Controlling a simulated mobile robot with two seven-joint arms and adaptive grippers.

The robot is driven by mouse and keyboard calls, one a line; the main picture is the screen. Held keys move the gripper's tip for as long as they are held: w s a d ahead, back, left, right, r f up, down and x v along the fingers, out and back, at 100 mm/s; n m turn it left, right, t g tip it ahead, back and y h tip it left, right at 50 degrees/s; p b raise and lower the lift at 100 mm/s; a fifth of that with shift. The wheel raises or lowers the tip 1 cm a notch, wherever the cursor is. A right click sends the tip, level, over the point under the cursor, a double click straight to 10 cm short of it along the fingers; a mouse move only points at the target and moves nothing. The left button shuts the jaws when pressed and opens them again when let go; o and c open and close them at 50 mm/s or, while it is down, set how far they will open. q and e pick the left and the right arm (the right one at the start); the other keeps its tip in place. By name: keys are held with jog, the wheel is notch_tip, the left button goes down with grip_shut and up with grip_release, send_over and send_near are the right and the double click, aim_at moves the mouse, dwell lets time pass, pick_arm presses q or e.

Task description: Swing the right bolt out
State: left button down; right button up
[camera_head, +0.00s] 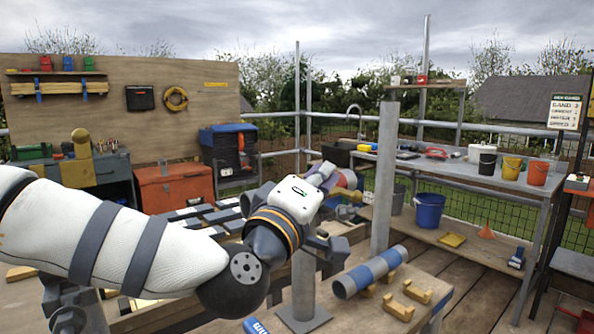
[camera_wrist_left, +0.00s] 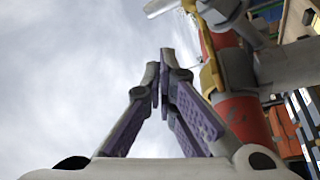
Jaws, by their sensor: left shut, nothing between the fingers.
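My left gripper (camera_head: 328,178) is partly hidden behind my white wrist in the head view. In the left wrist view, its purple-padded fingers (camera_wrist_left: 167,75) are closed together with nothing between them. Close to the fingers on the right is a red cylinder (camera_wrist_left: 240,115) with a yellow clamp-like part (camera_wrist_left: 210,72) around it and a grey tube (camera_wrist_left: 290,62) beside it. The fingers look apart from these parts. A small red and yellow part (camera_head: 348,183) shows beyond the gripper in the head view. I cannot single out the right bolt. My right gripper is not in view.
A grey post (camera_head: 385,180) stands right of the gripper. A blue and grey tube (camera_head: 368,272) lies on a wooden bench (camera_head: 432,285) with yellow blocks. A metal table (camera_head: 540,178) with buckets stands at the back right. An orange chest (camera_head: 178,188) stands at the left.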

aim_at(348, 213)
pick_arm(q)
jog(key=s+d+f+m+h, duration=0.1)
jog(key=m+h, duration=0.1)
jog(key=m, duration=0.2)
jog(key=s+d+f+m+g+h, duration=0.1)
jog(key=s+f+m+h, duration=0.1)
jog(key=m, duration=0.2)
jog(key=s+d+f+m+h, duration=0.1)
jog(key=m+h, duration=0.1)
jog(key=m, duration=0.2)
jog(key=shift+s+d+f+m+g+b, duration=0.1)
jog(key=shift+s+f+m+g+b, duration=0.1)
jog(key=shift+m+g+b, duration=0.15)
jog(key=shift+s+d+f+m+g+h, duration=0.1)
jog(key=shift+f+m+g+h, duration=0.2)
jog(key=shift+m+h, duration=0.25)
jog(key=shift+s+d+f+m+g+h, duration=0.15)
jog(key=shift+m+g+h, duration=0.15)
jog(key=shift+m, duration=0.3)
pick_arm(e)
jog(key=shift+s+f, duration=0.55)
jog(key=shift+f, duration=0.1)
pick_arm(q)
jog(key=shift+w+a+f, duration=0.1)
notch_tip(348, 213, up, 10)
